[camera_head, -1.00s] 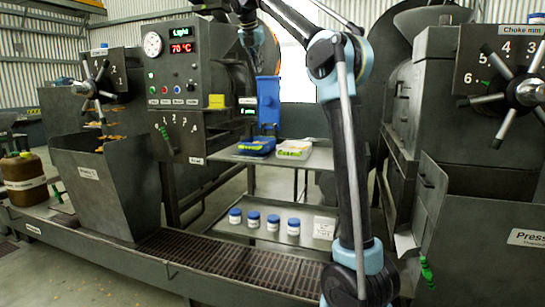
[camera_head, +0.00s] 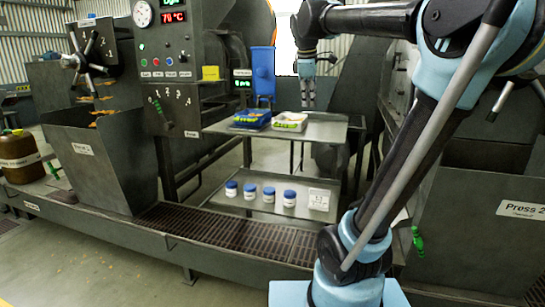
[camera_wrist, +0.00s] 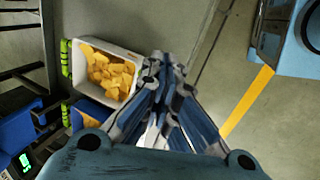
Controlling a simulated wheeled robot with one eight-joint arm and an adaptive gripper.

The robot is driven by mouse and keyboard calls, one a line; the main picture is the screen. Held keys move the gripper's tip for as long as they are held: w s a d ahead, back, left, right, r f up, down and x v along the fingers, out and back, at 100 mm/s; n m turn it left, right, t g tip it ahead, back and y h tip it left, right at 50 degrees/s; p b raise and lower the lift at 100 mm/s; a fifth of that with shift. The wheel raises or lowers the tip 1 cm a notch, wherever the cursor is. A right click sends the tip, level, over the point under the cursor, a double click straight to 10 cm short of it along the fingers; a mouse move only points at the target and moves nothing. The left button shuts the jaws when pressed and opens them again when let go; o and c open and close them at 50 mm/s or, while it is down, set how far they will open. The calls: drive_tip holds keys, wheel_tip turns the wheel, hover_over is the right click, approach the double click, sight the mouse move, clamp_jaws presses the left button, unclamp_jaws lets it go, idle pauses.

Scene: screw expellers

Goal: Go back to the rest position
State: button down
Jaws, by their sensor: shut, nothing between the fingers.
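My gripper (camera_head: 307,104) hangs pointing down above the right part of the upper shelf (camera_head: 322,131) in the head view. It is shut and empty. In the wrist view its fingers (camera_wrist: 162,68) are together, tips beside a white bin of yellow-orange pieces (camera_wrist: 107,72). My upper arm rises on the right and the forearm reaches left across the top of the head view.
A blue tray (camera_head: 252,119) and a white-and-green tray (camera_head: 290,122) sit on the upper shelf. Several blue-lidded jars (camera_head: 269,195) stand on the lower shelf. A control cabinet (camera_head: 180,80) is left; Press 2 (camera_head: 480,220) is right. A yellow floor line (camera_wrist: 247,103) crosses open floor.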

drive_tip(key=s+d+f+m, duration=0.3)
drive_tip(key=s+f+m, duration=0.4)
drive_tip(key=s+f, duration=0.5)
drive_tip(key=s+d+f+m+g+y, duration=0.1)
drive_tip(key=s+d+f+m, duration=0.2)
drive_tip(key=f, duration=1.9)
drive_tip(key=s+m, duration=0.4)
drive_tip(key=s, duration=0.5)
drive_tip(key=shift+s+d+f+m, duration=0.15)
drive_tip(key=shift+s+m, duration=0.2)
drive_tip(key=shift+m, duration=0.05)
drive_tip(key=shift+w+f+g, duration=0.2)
drive_tip(key=shift+w+g, duration=0.1)
drive_tip(key=shift+w, duration=0.2)
